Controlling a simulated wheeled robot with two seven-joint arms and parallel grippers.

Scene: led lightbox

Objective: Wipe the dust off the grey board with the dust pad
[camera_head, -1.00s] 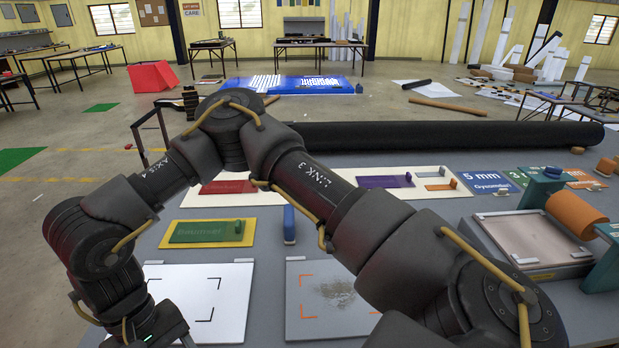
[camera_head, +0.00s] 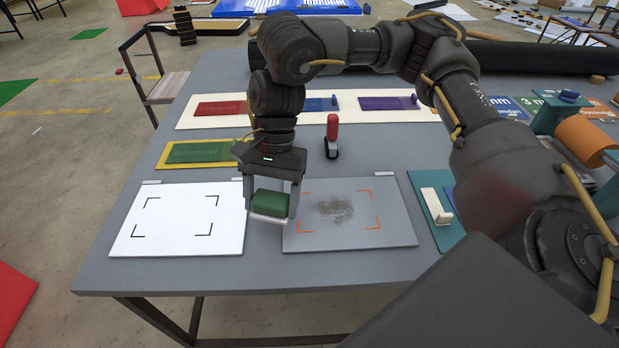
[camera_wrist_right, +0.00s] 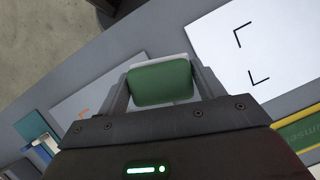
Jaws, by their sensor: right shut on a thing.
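The grey board (camera_head: 300,192) lies flat on the table in the head view, with orange corner marks and a brown patch of dust (camera_head: 336,208) in its middle. My right gripper (camera_head: 270,212) is shut on the green dust pad (camera_head: 269,201), which has a pale underside. The gripper points down, with the pad at the grey board's left edge, by the gap to the white board. Whether the pad touches anything is unclear. In the right wrist view the pad (camera_wrist_right: 160,82) sits between the fingers, and part of the grey board (camera_wrist_right: 72,106) shows at left. My left gripper is out of view.
A white board (camera_head: 178,222) with black corner marks lies left of the grey board. Behind are a green plate on a yellow base (camera_head: 164,163) and a red-handled tool (camera_head: 332,135). A teal tray (camera_head: 415,183) stands right of the grey board. The table's front edge is close.

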